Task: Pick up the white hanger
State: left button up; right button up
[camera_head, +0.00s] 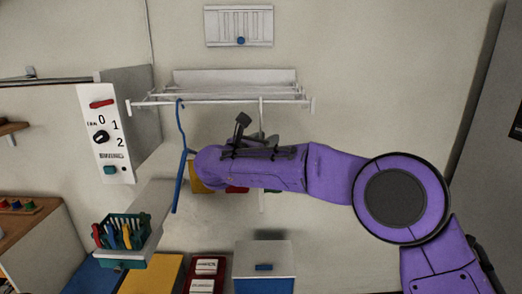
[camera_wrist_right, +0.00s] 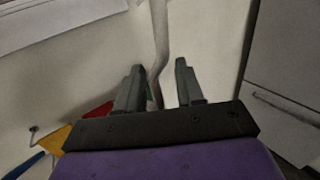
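The white hanger (camera_head: 262,113) hangs from the drying rack (camera_head: 215,101), seen edge-on as a thin upright strip. My right arm covers its middle. My right gripper (camera_head: 257,132) is in front of the hanger, below the rack. In the right wrist view the gripper (camera_wrist_right: 158,67) is open, its two dark fingers apart. There the pale hanger (camera_wrist_right: 159,30) runs down between the fingers, nearer the left one. I cannot tell whether it is within their depth or beyond them. My left gripper is out of view.
A blue hanger (camera_head: 181,150) hangs at the rack's left. A white control panel (camera_head: 105,135) stands left of it. Below are a green basket (camera_head: 125,258) of pegs and a white-and-blue box (camera_head: 264,262). Wall at right is clear.

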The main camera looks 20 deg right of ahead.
jog(key=shift+s, duration=0.1)
jog(key=shift+c, duration=0.6)
jog(key=shift+a, duration=0.1)
jog(key=c, duration=0.5)
grip_shut()
